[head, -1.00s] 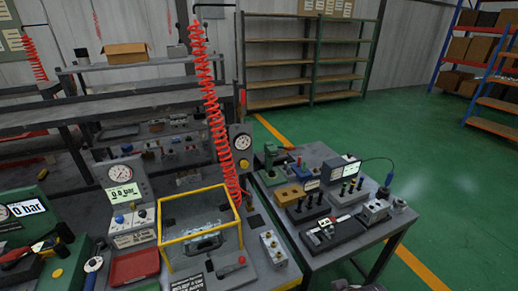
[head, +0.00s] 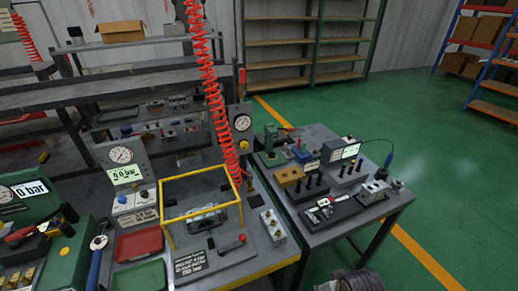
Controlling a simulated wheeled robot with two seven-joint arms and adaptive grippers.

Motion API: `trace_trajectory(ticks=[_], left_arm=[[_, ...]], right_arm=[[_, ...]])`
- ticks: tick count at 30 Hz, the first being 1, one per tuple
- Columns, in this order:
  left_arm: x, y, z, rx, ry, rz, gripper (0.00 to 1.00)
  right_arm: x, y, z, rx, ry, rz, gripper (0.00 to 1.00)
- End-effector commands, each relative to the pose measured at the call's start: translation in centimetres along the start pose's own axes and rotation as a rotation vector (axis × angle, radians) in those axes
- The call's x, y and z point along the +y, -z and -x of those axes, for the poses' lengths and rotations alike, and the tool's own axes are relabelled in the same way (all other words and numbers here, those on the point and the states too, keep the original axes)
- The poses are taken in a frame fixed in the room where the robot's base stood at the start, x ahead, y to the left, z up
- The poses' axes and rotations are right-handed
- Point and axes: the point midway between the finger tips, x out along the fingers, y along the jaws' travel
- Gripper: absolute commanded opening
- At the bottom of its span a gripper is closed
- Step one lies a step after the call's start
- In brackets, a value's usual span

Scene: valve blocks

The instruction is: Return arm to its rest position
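Neither of my grippers shows clearly in the head view. A dark grey rounded shape at the bottom edge, right of the middle, is cut off by the frame; I cannot tell whether it is part of my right arm. No arm comes in from the left. The yellow-framed clear box (head: 200,211) stands on the bench with a dark valve block (head: 204,219) inside it. No gripper is seen at the box or at the blocks.
A red tray (head: 139,243) and a green tray (head: 140,275) lie left of the box. A gauge stand (head: 122,157) is behind them. A red coiled hose (head: 213,100) hangs beside the box. A side table (head: 372,222) holds fixtures. Green floor (head: 455,170) is clear at right.

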Motion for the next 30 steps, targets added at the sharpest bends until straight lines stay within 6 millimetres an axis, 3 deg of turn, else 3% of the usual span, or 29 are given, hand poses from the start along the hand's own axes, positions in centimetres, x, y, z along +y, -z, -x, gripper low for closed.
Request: trace_trajectory(ticks=[17,30], left_arm=[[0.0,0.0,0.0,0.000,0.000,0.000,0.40],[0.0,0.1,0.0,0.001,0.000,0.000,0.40]], right_arm=[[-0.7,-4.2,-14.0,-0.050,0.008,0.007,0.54],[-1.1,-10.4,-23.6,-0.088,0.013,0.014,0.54]])
